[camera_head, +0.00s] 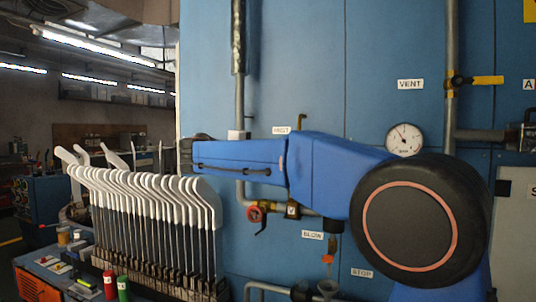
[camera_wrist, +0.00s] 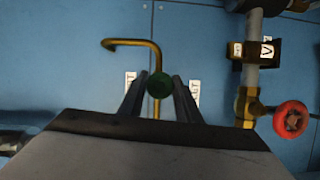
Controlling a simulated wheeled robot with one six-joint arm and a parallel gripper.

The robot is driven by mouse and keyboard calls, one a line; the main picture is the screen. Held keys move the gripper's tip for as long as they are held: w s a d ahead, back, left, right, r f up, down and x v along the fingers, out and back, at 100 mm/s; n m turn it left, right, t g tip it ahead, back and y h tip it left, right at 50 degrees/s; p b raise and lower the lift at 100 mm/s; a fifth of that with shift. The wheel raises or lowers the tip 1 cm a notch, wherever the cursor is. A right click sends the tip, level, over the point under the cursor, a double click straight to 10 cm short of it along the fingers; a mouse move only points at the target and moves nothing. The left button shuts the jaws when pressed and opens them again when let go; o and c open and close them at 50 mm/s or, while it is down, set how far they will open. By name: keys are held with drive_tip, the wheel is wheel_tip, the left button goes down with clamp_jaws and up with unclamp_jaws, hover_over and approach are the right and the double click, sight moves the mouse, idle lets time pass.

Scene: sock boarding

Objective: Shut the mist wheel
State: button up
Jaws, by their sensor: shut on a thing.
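The mist wheel (camera_wrist: 159,85) is a small round green wheel in the wrist view, in front of a brass pipe with a hooked end. My gripper (camera_wrist: 160,92) is shut on it, with one dark finger on each side. In the head view my blue arm hides the wheel and the fingers. The white MIST label (camera_head: 281,130) shows just above the arm there, and the hooked brass pipe (camera_head: 301,119) stands up beside it.
A red wheel (camera_wrist: 291,119) on grey and brass piping is right of my gripper in the wrist view. In the head view, a pressure gauge (camera_head: 404,139) and yellow VENT lever (camera_head: 487,80) are on the blue panel. A rack of white sock boards (camera_head: 150,205) stands left.

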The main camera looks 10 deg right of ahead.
drive_tip(key=m+y, duration=0.1)
drive_tip(key=m, duration=0.2)
drive_tip(key=m+y, duration=0.2)
drive_tip(key=m, duration=0.1)
drive_tip(key=shift+m+y, duration=0.7)
drive_tip(key=shift+m, duration=0.5)
drive_tip(key=shift+m+t+y, duration=0.4)
drive_tip(key=shift+m+y, duration=0.3)
drive_tip(key=shift+m, duration=0.4)
drive_tip(key=o, duration=1.1)
drive_tip(key=shift+c, duration=0.2)
drive_tip(key=v, duration=1.7)
drive_tip(key=shift+s+r, duration=0.15)
drive_tip(key=shift+s, duration=0.05)
